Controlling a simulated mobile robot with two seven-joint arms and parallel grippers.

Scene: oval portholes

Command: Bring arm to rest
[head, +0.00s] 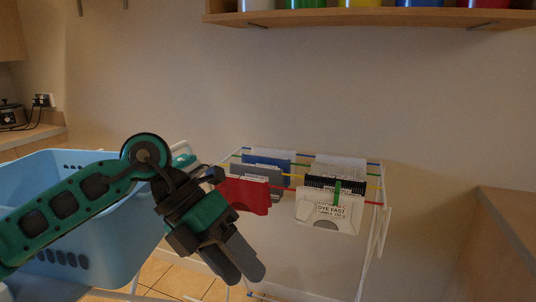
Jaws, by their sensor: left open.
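My left arm comes in from the left across the light blue basket (95,268). My left gripper (243,276) points down and to the right, in front of the drying rack (376,190). Its two dark fingers are slightly apart, with nothing seen between them. My right gripper is not in view.
The rack also bears a grey cloth (262,180), a blue cloth (268,162) and a white printed cloth (322,212) with a green peg (336,192). A wooden shelf (380,17) with coloured containers is above. A counter (508,215) stands at right.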

